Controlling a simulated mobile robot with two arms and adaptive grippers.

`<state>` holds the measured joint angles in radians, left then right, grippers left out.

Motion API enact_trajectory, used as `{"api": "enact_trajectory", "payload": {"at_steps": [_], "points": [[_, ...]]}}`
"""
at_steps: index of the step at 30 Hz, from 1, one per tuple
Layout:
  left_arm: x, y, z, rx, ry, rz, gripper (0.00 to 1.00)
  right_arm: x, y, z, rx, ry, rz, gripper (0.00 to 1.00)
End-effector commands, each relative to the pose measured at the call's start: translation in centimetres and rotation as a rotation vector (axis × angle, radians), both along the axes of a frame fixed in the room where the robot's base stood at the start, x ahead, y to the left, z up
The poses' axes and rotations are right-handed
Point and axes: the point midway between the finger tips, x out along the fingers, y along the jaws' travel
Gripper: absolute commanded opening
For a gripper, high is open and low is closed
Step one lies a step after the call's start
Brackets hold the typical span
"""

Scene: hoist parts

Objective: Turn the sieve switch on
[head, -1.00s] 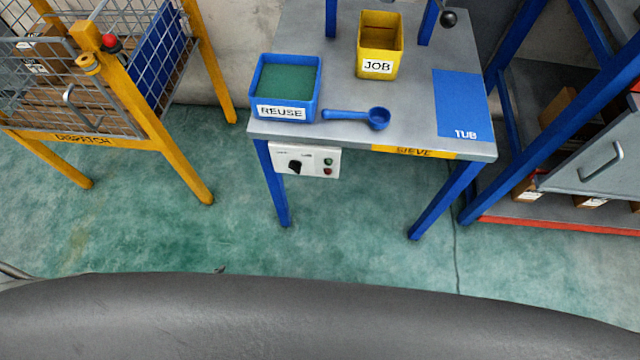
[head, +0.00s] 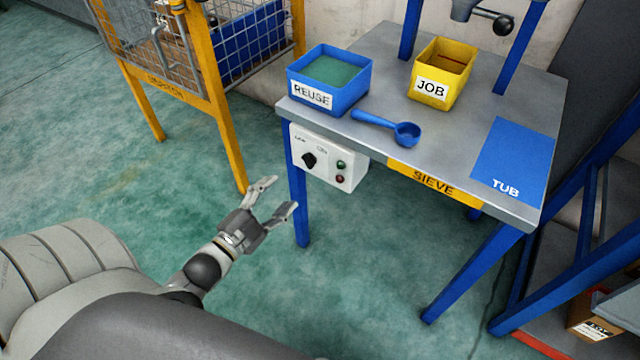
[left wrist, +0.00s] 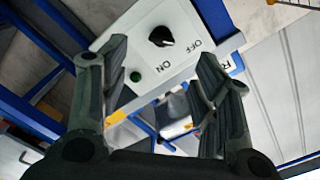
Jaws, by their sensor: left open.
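The sieve switch is a black rotary knob (head: 308,160) on a white control box (head: 331,172) under the left front edge of the sieve table. In the left wrist view the knob (left wrist: 161,36) shows beside printed OFF and ON labels; I cannot tell for sure which one it points to. My left gripper (head: 282,196) is open and empty, below and left of the box, apart from it. In the left wrist view its fingers (left wrist: 163,62) frame the box face, with the knob beyond them. My right gripper is not in view.
A green button (head: 341,165) and a red one sit right of the knob. On the sieve table (head: 390,135) stand a blue REUSE bin (head: 357,82), a blue scoop (head: 405,133) and a yellow JOB bin (head: 455,72). A yellow-framed cage (head: 222,120) stands left. The floor between is clear.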

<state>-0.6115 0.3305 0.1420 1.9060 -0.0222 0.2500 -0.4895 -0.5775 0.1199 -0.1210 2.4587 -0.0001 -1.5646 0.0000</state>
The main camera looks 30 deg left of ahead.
Motion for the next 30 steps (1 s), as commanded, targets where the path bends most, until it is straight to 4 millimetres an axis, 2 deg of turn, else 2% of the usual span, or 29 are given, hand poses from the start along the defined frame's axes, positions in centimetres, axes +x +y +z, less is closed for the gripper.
{"api": "enact_trajectory", "payload": {"at_steps": [5, 8, 15, 20, 24, 30], "points": [[0.7, -0.1, 0.7, 0.011, -0.021, -0.007, 0.57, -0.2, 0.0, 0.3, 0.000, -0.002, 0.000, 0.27], [1.8, -0.2, 0.7, 0.010, -0.023, -0.008, 0.57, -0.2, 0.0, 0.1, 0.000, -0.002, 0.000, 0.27], [5.8, -0.5, 0.6, 0.011, -0.022, -0.007, 0.57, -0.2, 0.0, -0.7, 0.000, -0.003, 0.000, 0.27], [8.3, -0.7, 0.6, 0.010, -0.021, -0.007, 0.57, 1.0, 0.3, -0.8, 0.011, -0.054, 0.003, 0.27], [9.8, -0.9, 0.6, 0.010, -0.019, -0.007, 0.57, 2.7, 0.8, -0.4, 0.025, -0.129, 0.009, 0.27], [10.7, -0.9, 0.5, 0.009, -0.016, -0.006, 0.57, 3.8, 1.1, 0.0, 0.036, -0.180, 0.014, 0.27]]}}
